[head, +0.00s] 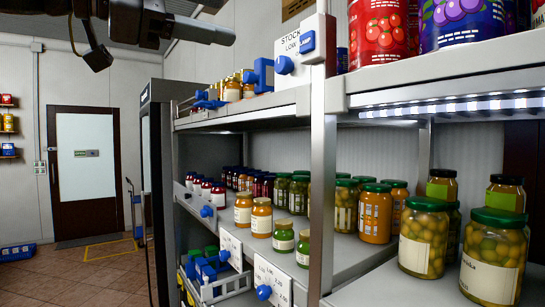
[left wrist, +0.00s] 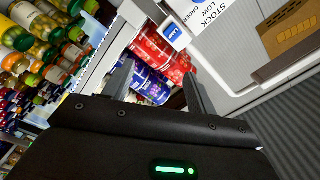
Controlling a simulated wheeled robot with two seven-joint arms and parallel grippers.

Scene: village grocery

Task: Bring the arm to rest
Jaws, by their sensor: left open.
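My left gripper (head: 205,30) is at the top left of the head view, raised near the top of the shelf unit. In the left wrist view its two grey fingers (left wrist: 157,76) stand apart with nothing held between them. Red cans (left wrist: 165,52) and a blue-purple can (left wrist: 150,85) show beyond the fingers, apart from them as far as I can tell. My right gripper is in neither view.
A metal shelf unit (head: 324,150) fills the right side, holding jars of olives (head: 423,236) and large red cans (head: 378,34). A white "stock low" card (head: 300,45) hangs on its upper edge. Open tiled floor (head: 85,280) leads to a door (head: 84,175) at left.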

